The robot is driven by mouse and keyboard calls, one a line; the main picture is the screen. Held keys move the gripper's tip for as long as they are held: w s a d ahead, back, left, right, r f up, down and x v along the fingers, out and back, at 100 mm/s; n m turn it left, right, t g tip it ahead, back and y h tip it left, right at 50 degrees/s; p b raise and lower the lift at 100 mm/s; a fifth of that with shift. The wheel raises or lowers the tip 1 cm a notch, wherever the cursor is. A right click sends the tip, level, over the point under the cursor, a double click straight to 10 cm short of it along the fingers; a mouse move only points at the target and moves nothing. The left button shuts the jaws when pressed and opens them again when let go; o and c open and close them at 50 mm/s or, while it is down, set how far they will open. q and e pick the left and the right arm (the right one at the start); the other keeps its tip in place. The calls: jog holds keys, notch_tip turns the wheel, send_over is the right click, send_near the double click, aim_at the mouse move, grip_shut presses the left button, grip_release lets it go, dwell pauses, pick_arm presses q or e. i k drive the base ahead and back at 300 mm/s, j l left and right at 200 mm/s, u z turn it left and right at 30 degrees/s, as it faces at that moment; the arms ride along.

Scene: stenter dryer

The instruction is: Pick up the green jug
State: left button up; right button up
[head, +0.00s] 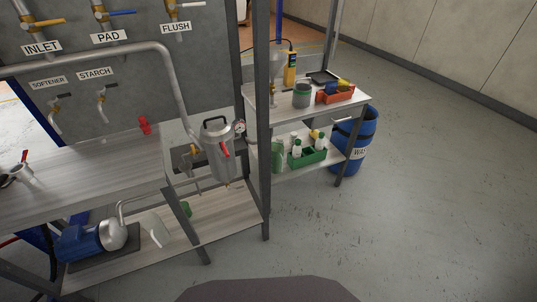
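A green upright container (278,156), which looks like the green jug, stands on the lower shelf of the cart at the middle of the head view. It is at the shelf's left end, close to a dark upright post that stands in front and to its left. It is small in view, and I cannot make out its handle. A green crate (308,159) with white bottles is right beside it. Another small green thing (186,209) is on the bench's lower shelf, partly hidden by a bench leg. Neither of my grippers is in view.
The cart's top (285,113) holds a grey pot (302,95) and an orange bin (336,96). A blue barrel (357,140) is at its right. The floor (400,220) in front is clear.

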aim_at(277, 149)
jog(key=i+l+u, duration=0.2)
jog(key=i, duration=0.25)
jog(key=i+l+u, duration=0.2)
jog(key=i, duration=0.3)
